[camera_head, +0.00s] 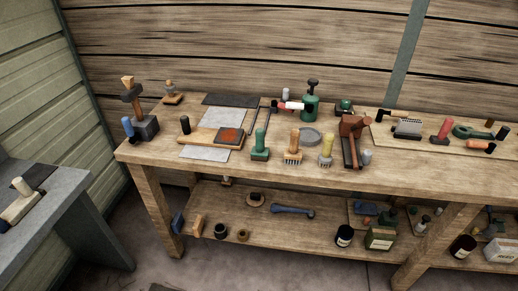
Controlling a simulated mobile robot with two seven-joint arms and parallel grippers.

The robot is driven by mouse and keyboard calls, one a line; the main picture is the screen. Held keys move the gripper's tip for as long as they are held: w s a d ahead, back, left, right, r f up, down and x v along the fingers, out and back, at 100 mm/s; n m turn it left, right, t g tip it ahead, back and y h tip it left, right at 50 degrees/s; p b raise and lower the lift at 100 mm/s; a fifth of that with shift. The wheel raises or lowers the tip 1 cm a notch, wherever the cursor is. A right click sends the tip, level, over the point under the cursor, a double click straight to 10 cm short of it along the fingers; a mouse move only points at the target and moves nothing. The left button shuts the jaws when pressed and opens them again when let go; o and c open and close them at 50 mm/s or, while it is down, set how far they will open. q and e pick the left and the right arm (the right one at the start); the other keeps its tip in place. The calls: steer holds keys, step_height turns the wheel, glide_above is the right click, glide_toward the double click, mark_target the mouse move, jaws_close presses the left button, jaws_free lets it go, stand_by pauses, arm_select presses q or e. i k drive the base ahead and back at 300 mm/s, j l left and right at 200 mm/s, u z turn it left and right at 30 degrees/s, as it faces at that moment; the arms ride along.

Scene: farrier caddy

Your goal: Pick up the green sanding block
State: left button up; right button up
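A green block with an upright rounded green handle (260,146), which looks like the green sanding block, stands near the front edge of the wooden workbench (290,178). It is upright, just left of a wooden-handled brush (293,146). Nothing holds it. Neither of my grippers shows in the head view.
Left of the block lie a board with a red-brown pad (229,135) and grey sheets (204,153). A green pump bottle (310,106) stands behind. A yellowish brush (326,150) and a brown tool (352,141) stand right. A lower shelf (270,232) holds jars and tools. A grey table (60,215) is at left.

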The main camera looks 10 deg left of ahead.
mark_target(259, 152)
steer(key=i+j, duration=0.2)
steer(key=j, duration=0.2)
steer(key=i+j, duration=0.15)
steer(key=j, duration=0.2)
steer(key=i+j, duration=0.2)
steer(key=j, duration=0.2)
steer(key=i+j, duration=0.2)
steer(key=j, duration=0.15)
steer(key=i+j, duration=0.2)
steer(key=j, duration=0.2)
